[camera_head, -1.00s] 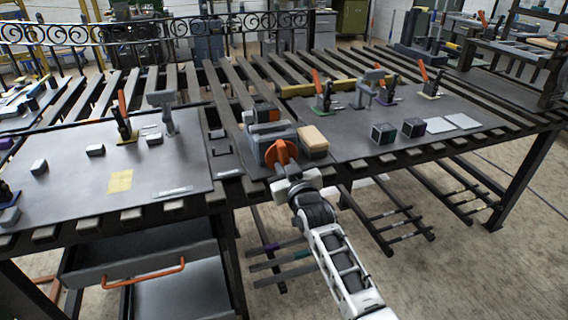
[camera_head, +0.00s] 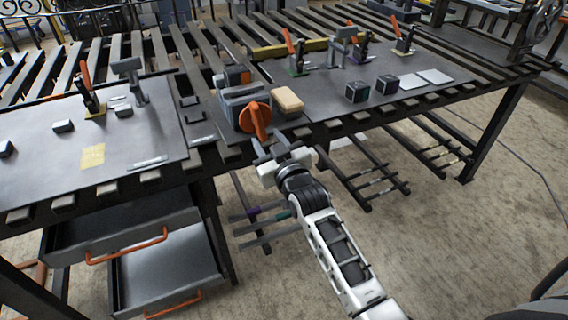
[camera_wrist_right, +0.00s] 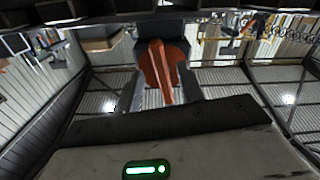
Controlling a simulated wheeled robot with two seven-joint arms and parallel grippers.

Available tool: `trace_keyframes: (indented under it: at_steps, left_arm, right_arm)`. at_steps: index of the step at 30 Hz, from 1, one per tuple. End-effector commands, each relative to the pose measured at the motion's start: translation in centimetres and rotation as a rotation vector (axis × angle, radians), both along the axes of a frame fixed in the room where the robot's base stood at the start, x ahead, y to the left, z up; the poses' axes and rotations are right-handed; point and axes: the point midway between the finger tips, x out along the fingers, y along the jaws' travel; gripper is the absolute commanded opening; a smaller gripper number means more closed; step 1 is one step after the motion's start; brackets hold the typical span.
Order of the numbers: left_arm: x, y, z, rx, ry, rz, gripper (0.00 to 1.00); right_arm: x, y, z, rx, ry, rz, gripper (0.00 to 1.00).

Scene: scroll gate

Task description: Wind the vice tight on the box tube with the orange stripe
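The grey vice (camera_head: 229,106) stands at the front edge of the bench, with an orange winding wheel and bar handle (camera_head: 256,118) facing me. A grey piece with an orange stripe (camera_head: 239,75) sits at the vice's far side; whether the jaws touch it I cannot tell. My right gripper (camera_head: 269,148) is just in front of and below the wheel, its fingers apart and empty. In the right wrist view the orange wheel (camera_wrist_right: 163,72) shows beyond and between the two fingers (camera_wrist_right: 158,92). No contact with it is visible. My left gripper is out of view.
A wooden block (camera_head: 287,100) lies right of the vice. Two dark cubes (camera_head: 358,91) and toggle clamps (camera_head: 296,58) stand on the right plate. A clamp with an orange handle (camera_head: 90,98) stands on the left plate. Open drawers (camera_head: 130,228) jut out below left.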

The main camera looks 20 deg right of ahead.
Motion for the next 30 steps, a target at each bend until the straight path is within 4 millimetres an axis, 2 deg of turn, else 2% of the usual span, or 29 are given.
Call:
trace_keyframes:
  at_steps: [1, 6, 12, 18, 26, 28, 30]
  left_arm:
    - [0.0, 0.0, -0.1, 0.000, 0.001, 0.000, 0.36]
    - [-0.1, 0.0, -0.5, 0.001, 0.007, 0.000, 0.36]
    - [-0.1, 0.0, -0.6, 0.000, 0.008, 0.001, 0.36]
    - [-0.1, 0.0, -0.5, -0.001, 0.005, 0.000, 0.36]
    - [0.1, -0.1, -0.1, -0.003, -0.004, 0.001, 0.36]
    - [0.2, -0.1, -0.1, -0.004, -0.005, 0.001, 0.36]
    - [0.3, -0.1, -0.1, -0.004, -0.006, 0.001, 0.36]
  right_arm:
    - [-1.4, -0.1, -0.1, 0.000, 0.002, 0.000, 0.38]
    - [-5.4, -0.2, -0.2, -0.001, 0.005, 0.000, 0.38]
    - [-8.4, -0.3, -0.2, -0.001, 0.003, 0.001, 0.38]
    - [-9.5, -0.3, -0.1, -0.002, 0.003, 0.000, 0.38]
    - [-9.5, -0.3, -0.1, -0.002, 0.002, 0.001, 0.38]
    - [-9.5, -0.2, 0.0, -0.026, 0.002, 0.005, 0.38]
    - [-9.4, 0.0, 0.0, -0.125, 0.003, 0.017, 0.38]
